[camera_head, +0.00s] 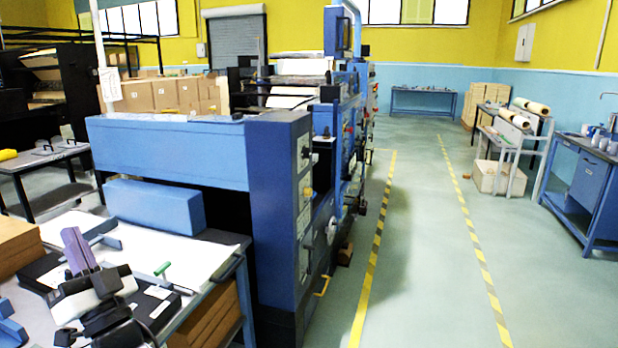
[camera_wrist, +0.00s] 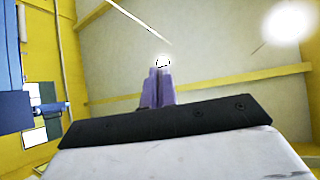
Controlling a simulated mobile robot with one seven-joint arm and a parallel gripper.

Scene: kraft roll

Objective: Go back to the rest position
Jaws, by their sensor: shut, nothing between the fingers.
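My gripper (camera_head: 72,238) shows at the lower left of the head view, over the work table, with its purple fingers pointing up. In the wrist view the purple fingers (camera_wrist: 158,78) stand side by side, shut, with nothing between them. The wrist view looks up at the pale ceiling (camera_wrist: 200,50) and yellow beams. My wrist hides part of the table top behind it.
The table carries a white sheet (camera_head: 190,252), a blue block (camera_head: 155,207) and a green-handled tool (camera_head: 162,269). Brown stacks (camera_head: 15,245) lie at its left. A large blue machine (camera_head: 280,190) stands behind. The floor (camera_head: 425,240) to the right is clear.

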